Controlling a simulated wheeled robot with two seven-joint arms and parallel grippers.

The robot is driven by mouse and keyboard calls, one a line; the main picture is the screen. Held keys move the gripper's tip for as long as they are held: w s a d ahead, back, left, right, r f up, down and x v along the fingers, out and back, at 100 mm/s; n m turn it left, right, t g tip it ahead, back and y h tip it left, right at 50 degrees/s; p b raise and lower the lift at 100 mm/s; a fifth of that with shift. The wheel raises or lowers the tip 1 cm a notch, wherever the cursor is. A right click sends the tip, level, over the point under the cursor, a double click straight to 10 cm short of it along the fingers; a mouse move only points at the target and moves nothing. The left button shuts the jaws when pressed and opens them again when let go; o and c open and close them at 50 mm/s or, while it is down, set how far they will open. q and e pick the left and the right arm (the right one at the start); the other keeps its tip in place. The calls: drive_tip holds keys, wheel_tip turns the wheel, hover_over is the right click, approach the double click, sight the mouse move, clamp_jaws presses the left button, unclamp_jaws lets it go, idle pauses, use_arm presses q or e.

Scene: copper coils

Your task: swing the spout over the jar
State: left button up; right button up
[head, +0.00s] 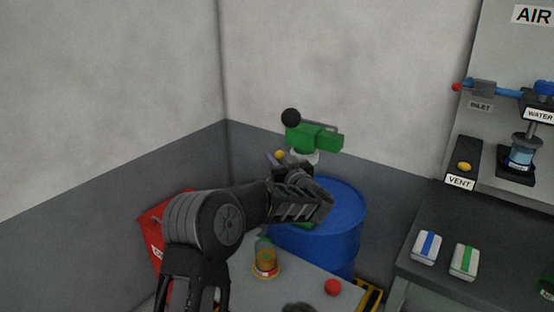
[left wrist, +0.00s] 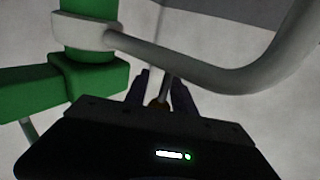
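A green pump (head: 312,136) with a black ball on top stands on a blue drum (head: 340,215). Its white collar (head: 306,157) also shows in the left wrist view (left wrist: 85,32). From the collar the grey bent spout (left wrist: 215,78) runs to the right in that view; its outlet is out of frame. My left gripper (head: 275,161) is at this knob. In the wrist view the knob (left wrist: 157,104) is between its fingers; I cannot tell whether they touch it. The amber jar (head: 265,258) stands on the table, left of the drum.
A red container (head: 155,225) is at the left by the wall. A red ball (head: 332,287) is at the table's front. At right, a dark bench (head: 420,275) holds two white packs with blue and green stripes. Behind it is a panel (head: 500,60) with valves.

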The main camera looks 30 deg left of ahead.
use_arm(q)
drive_tip(key=shift+f, duration=0.25)
drive_tip(key=v, duration=0.7)
drive_tip(key=shift+s+d+r+b, duration=0.2)
drive_tip(key=shift+d+b, duration=0.1)
drive_tip(key=shift+b, duration=0.15)
